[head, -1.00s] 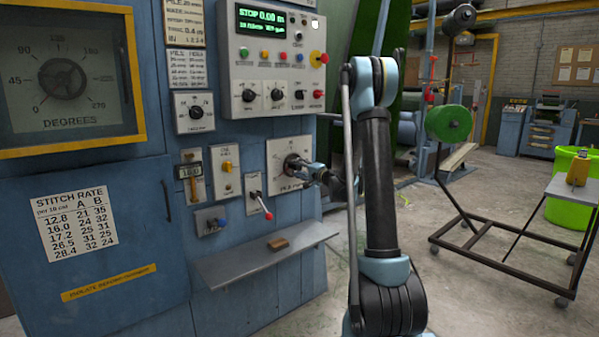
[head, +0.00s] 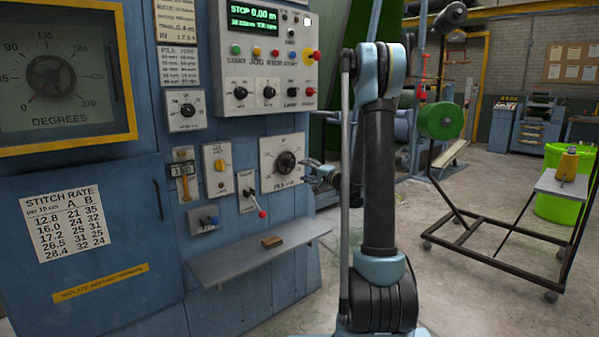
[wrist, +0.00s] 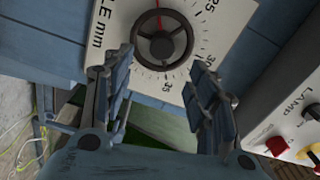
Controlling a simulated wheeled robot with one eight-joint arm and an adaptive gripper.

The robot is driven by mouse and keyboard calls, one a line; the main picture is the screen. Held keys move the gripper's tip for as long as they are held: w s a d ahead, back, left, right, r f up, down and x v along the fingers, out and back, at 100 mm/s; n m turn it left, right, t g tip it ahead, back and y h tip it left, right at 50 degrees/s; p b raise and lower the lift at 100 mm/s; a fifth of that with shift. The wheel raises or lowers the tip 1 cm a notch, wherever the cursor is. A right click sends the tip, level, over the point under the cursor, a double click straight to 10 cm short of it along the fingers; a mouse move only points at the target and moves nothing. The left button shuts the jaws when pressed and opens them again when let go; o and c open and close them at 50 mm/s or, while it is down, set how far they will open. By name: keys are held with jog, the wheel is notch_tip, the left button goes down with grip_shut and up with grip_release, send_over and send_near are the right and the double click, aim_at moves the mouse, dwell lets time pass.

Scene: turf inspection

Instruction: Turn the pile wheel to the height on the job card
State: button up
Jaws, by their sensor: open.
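The pile wheel (head: 285,162) is a dark round handwheel on a white dial plate on the blue machine. In the wrist view the wheel (wrist: 162,38) lies beyond my fingertips, with a red line above its hub. Scale marks 25, 30 and 35 show along its right and lower side; the rest is cut off. My gripper (wrist: 160,80) is open and empty, its two fingers spread apart and clear of the wheel. In the head view my gripper (head: 314,170) is just right of the dial plate. A printed card (head: 176,18) hangs above the controls, its text mostly unreadable.
A grey shelf (head: 255,255) with a small brown block (head: 272,242) juts out below the dial. A red-tipped lever (head: 262,213) sticks out left of the wheel. A lamp panel (wrist: 295,125) is at right in the wrist view. A wheeled trolley (head: 500,225) stands right.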

jog(key=shift+v, duration=1.15)
jog(key=s+a+f+n+g+h, duration=0.1)
jog(key=s+a+n+g, duration=0.2)
jog(key=s, duration=0.9)
jog(key=s+a+f+n+g+h, duration=0.1)
jog(key=s+f+n+g+h, duration=0.2)
jog(key=s, duration=0.8)
jog(key=s+d+f+n+g+h, duration=0.1)
jog(key=s+d+f+g+h, duration=0.1)
jog(key=s, duration=0.6)
jog(key=s+d+f+g+h, duration=0.2)
jog(key=s+d+f, duration=0.2)
jog(key=s+d, duration=0.3)
jog(key=s+d+f+n+g+h, duration=0.1)
jog(key=s+d+f+g+h, duration=0.1)
jog(key=s, duration=0.9)
jog(key=shift+d+f+n+h, duration=0.3)
jog(key=shift+d+f+h, duration=0.3)
jog(key=shift+d, duration=0.55)
jog(key=shift+f, duration=0.1)
